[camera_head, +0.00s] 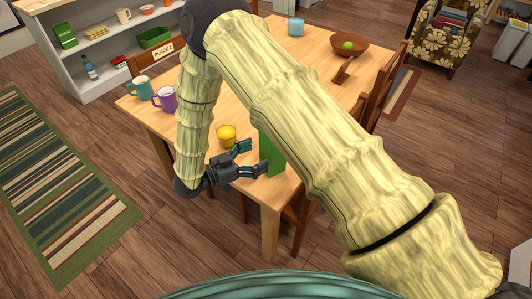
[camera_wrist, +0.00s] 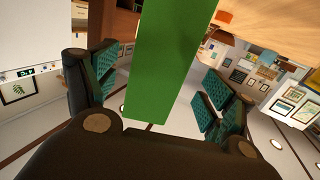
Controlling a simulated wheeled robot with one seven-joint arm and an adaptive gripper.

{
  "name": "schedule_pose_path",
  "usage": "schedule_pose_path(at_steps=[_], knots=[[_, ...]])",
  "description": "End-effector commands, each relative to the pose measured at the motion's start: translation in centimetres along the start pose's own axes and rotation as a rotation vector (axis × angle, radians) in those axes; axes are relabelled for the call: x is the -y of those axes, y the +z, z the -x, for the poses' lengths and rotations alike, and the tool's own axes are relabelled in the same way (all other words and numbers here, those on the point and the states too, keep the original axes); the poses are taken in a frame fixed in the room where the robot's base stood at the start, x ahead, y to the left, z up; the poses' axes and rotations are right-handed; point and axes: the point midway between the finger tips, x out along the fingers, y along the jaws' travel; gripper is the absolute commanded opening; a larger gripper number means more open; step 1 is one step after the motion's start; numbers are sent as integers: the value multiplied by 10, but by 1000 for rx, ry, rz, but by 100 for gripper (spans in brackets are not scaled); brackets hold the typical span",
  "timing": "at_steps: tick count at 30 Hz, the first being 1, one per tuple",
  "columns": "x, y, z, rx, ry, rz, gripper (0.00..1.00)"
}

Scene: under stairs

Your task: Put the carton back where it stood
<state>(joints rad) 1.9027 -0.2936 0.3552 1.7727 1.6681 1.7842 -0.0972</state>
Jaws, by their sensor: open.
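A green carton (camera_head: 271,155) stands upright near the front corner of the wooden table, partly hidden by my arm in the head view. My gripper (camera_head: 252,158) is open and level, just left of the carton, with its fingers pointing at it. In the wrist view the carton (camera_wrist: 162,70) fills the middle between the two teal-padded fingers of my gripper (camera_wrist: 158,88). A gap shows on each side of it, so neither finger appears to touch it. The carton's top is hard to make out.
A purple mug (camera_head: 165,100) and a teal mug (camera_head: 139,88) stand at the table's left. A brown bowl (camera_head: 350,43) and a blue cup (camera_head: 295,27) are at the back. A white shelf (camera_head: 92,80) is behind left.

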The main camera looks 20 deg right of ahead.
Motion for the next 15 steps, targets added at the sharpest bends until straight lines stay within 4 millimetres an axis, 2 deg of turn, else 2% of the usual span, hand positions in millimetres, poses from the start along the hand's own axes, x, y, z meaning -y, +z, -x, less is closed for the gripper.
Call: schedule_pose_path(at_steps=[1,6,15], knots=[[0,2,10,0,-2,-1,83],[0,2,38,0,-1,-1,83],[0,0,62,0,1,0,83]])
